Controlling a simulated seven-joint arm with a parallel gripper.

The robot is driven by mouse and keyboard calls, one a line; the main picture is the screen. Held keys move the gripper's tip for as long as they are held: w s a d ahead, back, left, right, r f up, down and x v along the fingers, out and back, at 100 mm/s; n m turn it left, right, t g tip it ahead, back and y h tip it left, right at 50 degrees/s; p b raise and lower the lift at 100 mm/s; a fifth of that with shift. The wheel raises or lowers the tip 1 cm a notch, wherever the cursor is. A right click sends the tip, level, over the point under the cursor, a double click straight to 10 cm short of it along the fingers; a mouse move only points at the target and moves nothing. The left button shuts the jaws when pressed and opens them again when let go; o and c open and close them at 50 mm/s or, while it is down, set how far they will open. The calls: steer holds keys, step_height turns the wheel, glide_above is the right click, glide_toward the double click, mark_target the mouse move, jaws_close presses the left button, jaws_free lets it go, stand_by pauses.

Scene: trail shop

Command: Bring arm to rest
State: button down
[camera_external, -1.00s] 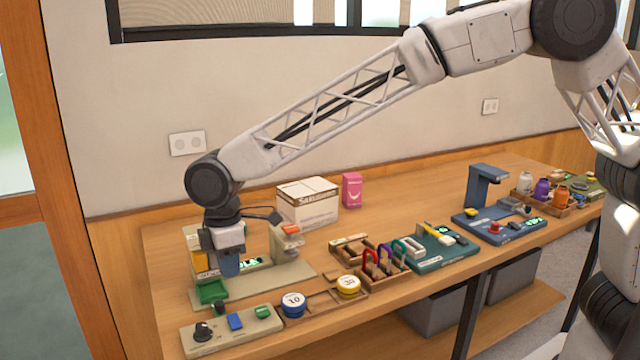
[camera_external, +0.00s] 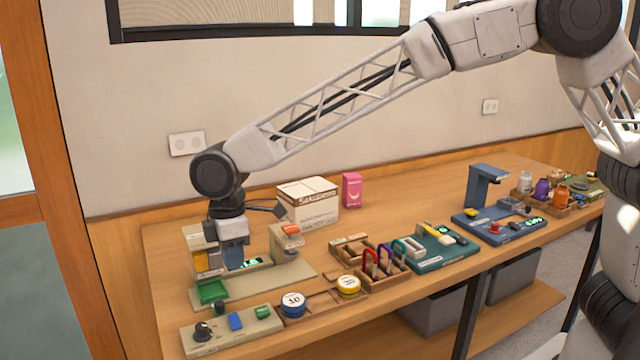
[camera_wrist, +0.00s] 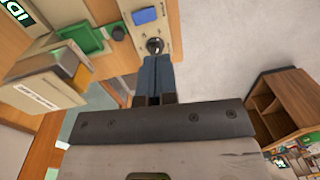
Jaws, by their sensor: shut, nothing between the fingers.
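My gripper (camera_external: 234,262) points down at the left end of the wooden workbench (camera_external: 410,199), over the beige machine with the green tray (camera_external: 211,291). Its blue fingers are shut with nothing between them. In the wrist view the shut fingers (camera_wrist: 155,65) point towards a black knob (camera_wrist: 155,46) on the beige control panel. That panel (camera_external: 217,336) lies at the bench's front left corner, with a blue button and a green one. I cannot tell whether the fingers touch the machine.
A cardboard box (camera_external: 308,205) and a pink box (camera_external: 352,190) stand behind.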

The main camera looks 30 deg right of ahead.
steer(key=w+d+r+m, duration=0.2)
steer(key=w+d+r, duration=0.2)
steer(key=d, duration=0.6)
steer(key=w+d+r+m, duration=0.2)
steer(key=w+d+r, duration=0.1)
steer(key=d, duration=0.6)
steer(key=s+d+r+m+t, duration=0.1)
steer(key=d+r+m, duration=0.2)
steer(key=d, duration=1.2)
steer(key=s+d+r+m+t, duration=0.1)
steer(key=d+r+m, duration=0.2)
steer(key=d, duration=1.2)
steer(key=s+d+f+m+t, duration=0.1)
steer(key=s+d+m, duration=0.3)
steer(key=s+d, duration=0.5)
steer(key=s+d+f+m, duration=0.3)
steer(key=s+d, duration=0.7)
steer(key=d, duration=0.5)
steer(key=shift+f+m+t, duration=0.35)
steer(key=shift+m+t, duration=0.05)
steer(key=shift+m, duration=0.1)
